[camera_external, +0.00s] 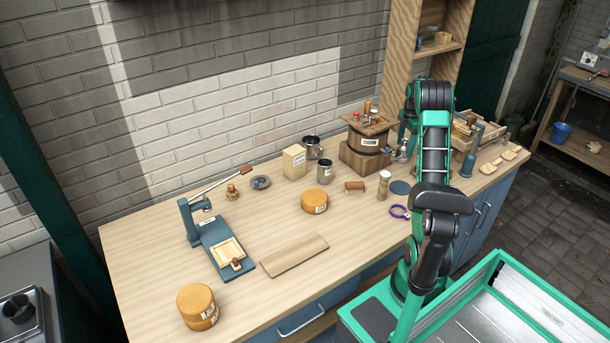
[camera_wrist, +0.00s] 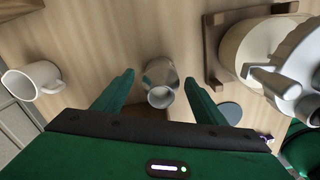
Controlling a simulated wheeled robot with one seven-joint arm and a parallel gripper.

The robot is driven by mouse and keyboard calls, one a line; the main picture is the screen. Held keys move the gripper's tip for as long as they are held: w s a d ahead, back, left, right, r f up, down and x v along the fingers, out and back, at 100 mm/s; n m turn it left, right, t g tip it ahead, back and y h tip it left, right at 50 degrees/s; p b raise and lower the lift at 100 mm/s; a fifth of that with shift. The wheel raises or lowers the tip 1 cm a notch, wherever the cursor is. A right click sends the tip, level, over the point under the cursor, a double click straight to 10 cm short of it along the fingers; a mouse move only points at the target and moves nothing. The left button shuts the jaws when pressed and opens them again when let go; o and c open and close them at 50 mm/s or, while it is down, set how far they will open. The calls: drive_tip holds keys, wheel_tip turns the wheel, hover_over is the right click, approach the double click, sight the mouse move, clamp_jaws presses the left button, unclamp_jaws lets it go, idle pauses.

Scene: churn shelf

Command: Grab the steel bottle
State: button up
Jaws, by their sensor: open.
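The steel bottle (camera_wrist: 160,76) is a shiny silver vessel with a round mouth facing the camera in the wrist view. It lies between the two green fingers of my gripper (camera_wrist: 158,88), which is open, with a visible gap on each side. In the external view a small silvery shape (camera_external: 402,151) beside my arm seems to be the bottle, partly covered. The gripper's fingers are hard to make out there behind the arm.
In the wrist view a pale mug (camera_wrist: 32,81) is at the left. A large pale round vessel (camera_wrist: 248,48) and a grey-white metal form crowd the right. A blue-grey disc (camera_wrist: 230,112) lies close by. The bench (camera_external: 150,260) is clearer toward the front left.

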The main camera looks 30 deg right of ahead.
drive_tip(key=shift+a+f, duration=0.2)
drive_tip(key=shift+f, duration=2.1)
drive_tip(key=c, duration=1.3)
drive_tip(key=shift+r, duration=0.1)
